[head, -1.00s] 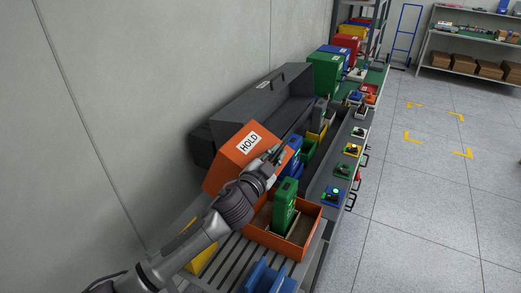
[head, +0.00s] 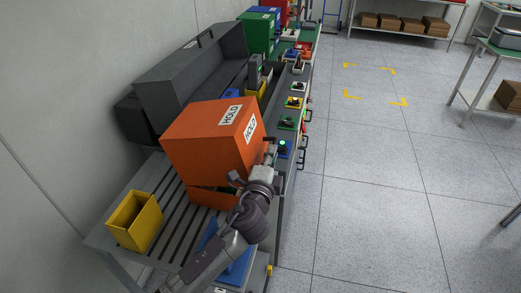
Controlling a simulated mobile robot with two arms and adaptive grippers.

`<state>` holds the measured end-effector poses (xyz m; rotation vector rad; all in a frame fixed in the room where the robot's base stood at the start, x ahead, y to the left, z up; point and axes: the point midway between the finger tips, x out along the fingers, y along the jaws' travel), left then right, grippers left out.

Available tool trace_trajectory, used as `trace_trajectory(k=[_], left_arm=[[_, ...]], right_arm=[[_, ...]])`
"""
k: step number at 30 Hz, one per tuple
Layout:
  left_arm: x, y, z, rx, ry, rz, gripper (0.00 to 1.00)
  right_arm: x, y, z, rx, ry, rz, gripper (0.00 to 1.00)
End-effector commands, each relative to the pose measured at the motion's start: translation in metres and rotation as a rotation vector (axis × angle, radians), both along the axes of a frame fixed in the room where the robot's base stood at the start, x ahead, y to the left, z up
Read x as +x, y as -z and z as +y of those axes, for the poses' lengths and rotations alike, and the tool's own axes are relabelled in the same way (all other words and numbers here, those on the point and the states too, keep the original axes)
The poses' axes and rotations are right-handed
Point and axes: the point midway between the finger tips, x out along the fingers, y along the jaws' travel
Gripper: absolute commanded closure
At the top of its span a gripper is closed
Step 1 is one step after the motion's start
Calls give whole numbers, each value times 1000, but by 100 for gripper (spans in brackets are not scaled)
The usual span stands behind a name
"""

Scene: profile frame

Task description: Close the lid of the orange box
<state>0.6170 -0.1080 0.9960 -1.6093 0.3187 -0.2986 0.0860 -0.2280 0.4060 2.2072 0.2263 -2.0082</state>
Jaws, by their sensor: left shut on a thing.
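The orange box's deep lid (head: 205,140), with HOLD labels on its top and side, is swung far over above the orange box base (head: 204,198). The lid looks slightly tilted, with a dark gap between it and the base at the near side. My left gripper (head: 269,157) is at the lid's right lower edge and is shut on the lid; its fingertips are partly hidden. The inside of the box is hidden under the lid. My right gripper is not in view.
A yellow bin (head: 135,222) stands on the slatted bench at left. A blue piece (head: 238,268) lies in front, partly behind my arm. A dark grey open case (head: 190,75) stands behind the box by the wall. The floor at right is clear.

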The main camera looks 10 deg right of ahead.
Motion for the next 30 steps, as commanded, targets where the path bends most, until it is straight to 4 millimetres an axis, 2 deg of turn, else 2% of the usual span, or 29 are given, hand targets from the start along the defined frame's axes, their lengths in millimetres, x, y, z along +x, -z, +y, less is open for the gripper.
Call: trace_trajectory(k=[1,9,25,26,30], left_arm=[[-1,11,-3,23,1,-8,100],[-4,28,-9,102,0,-40,100],[-4,31,-9,118,-2,-46,100],[-4,31,-9,118,-2,-46,82],[-4,31,-9,117,-2,-46,62]], right_arm=[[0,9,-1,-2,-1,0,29],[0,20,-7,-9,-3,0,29],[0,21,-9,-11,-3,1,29],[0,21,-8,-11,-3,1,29],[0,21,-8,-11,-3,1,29]])
